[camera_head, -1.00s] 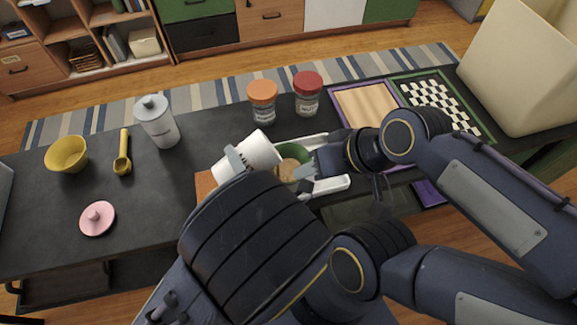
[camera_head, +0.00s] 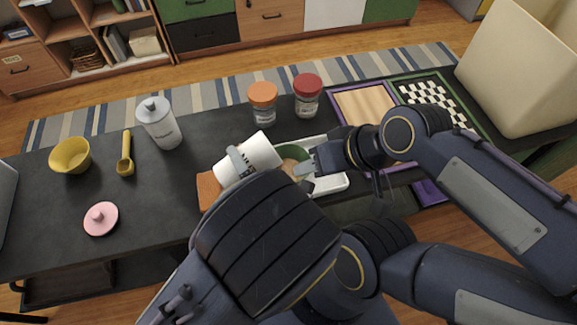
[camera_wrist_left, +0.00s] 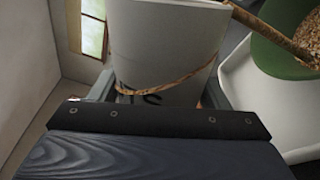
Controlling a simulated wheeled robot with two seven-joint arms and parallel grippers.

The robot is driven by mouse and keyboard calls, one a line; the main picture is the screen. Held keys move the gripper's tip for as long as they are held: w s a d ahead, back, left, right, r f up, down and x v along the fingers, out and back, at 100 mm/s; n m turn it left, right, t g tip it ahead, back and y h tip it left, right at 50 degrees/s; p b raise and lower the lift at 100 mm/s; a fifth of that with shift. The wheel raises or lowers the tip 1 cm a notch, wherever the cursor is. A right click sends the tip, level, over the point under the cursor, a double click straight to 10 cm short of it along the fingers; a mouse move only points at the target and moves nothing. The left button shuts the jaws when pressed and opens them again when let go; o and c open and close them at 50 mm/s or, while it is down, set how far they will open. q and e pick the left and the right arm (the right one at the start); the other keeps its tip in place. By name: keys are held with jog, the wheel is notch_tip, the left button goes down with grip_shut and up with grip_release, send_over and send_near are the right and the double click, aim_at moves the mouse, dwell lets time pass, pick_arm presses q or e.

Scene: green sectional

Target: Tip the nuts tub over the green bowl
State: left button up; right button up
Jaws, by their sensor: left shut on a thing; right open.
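The white nuts tub (camera_head: 252,156) is tipped on its side, its mouth toward the green bowl (camera_head: 294,151). My left gripper (camera_head: 238,160) is shut on the tub. In the left wrist view the tub (camera_wrist_left: 165,35) fills the middle, and the green bowl (camera_wrist_left: 285,45) is at the upper right with brown bits in it. A brown strip runs from near the tub's rim toward the bowl; I cannot tell if it is falling nuts. My right gripper (camera_head: 304,168) is open at the bowl's right side; its contact with the bowl is unclear. My left arm hides part of this area.
A white tray (camera_head: 333,182) lies under the bowl. A yellow bowl (camera_head: 70,156), yellow scoop (camera_head: 125,155) and pink lid (camera_head: 101,218) are at left. A large cream bin (camera_head: 515,75) stands at right.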

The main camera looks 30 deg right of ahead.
pick_arm(q)
jog(key=shift+r, duration=0.1)
dwell(0.3)
jog(key=shift+p, duration=0.4)
jog(key=shift+r, duration=0.1)
jog(key=shift+d+r+m+p, duration=0.15)
jog(key=shift+m+p, duration=0.15)
jog(key=shift+p, duration=0.15)
jog(key=shift+s, duration=0.1)
dwell(0.3)
